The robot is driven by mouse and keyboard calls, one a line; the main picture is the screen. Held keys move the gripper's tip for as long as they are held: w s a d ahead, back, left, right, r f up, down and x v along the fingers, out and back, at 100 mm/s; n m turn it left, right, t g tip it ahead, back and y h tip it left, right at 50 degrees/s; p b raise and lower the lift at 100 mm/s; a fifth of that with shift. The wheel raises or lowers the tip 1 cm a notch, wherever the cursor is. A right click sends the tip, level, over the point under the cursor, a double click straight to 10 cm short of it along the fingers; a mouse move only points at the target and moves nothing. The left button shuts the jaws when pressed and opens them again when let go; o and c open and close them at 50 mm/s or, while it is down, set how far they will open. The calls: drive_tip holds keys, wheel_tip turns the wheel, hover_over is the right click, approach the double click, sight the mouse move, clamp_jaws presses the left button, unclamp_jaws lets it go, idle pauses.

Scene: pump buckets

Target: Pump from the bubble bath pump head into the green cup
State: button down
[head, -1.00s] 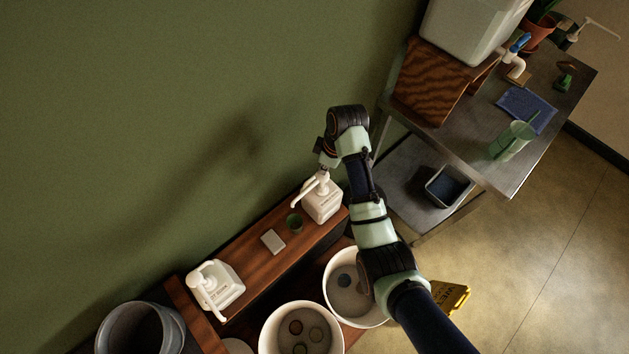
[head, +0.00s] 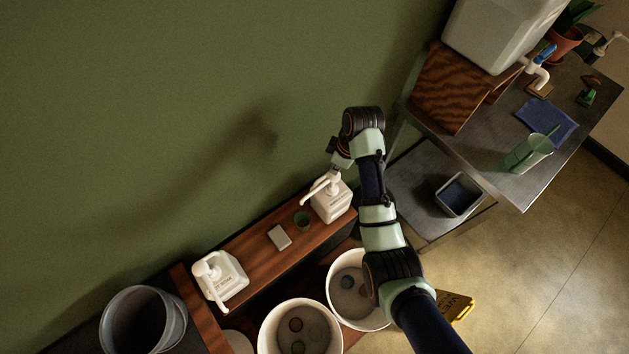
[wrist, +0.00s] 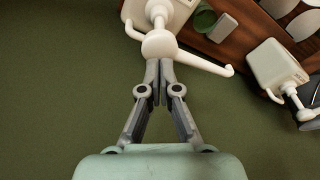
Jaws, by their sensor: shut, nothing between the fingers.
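A white pump bottle (head: 331,201) stands at the right end of the wooden shelf, and its pump head (wrist: 158,44) shows large in the wrist view. Its long spout (wrist: 205,64) points right there and toward the lower left in the head view. The green cup (head: 303,221) stands on the shelf beside this bottle; it also shows in the wrist view (wrist: 205,20). My gripper (wrist: 158,62) is shut and empty, its fingertips at the pump head. I cannot tell whether they touch it. The bottle's label is too small to read.
A second white pump bottle (head: 221,279) stands at the shelf's left end. A pale block (head: 279,237) lies beside the cup. White buckets (head: 301,332) stand in front, and a grey bucket (head: 145,325) at lower left. A metal table (head: 480,150) stands at right.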

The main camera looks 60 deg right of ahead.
sight(334, 177)
drive_tip(key=shift+f, duration=0.1)
drive_tip(key=shift+f+b, duration=1.25)
drive_tip(key=shift+f, duration=1.45)
wheel_tip(334, 177, up, 5)
drive_tip(key=p, duration=0.5)
drive_tip(key=shift+f, duration=0.1)
drive_tip(key=shift+f+b, duration=1.25)
drive_tip(key=shift+f, duration=1.15)
wheel_tip(334, 177, up, 5)
drive_tip(key=p, duration=0.5)
drive_tip(key=shift+f, duration=0.2)
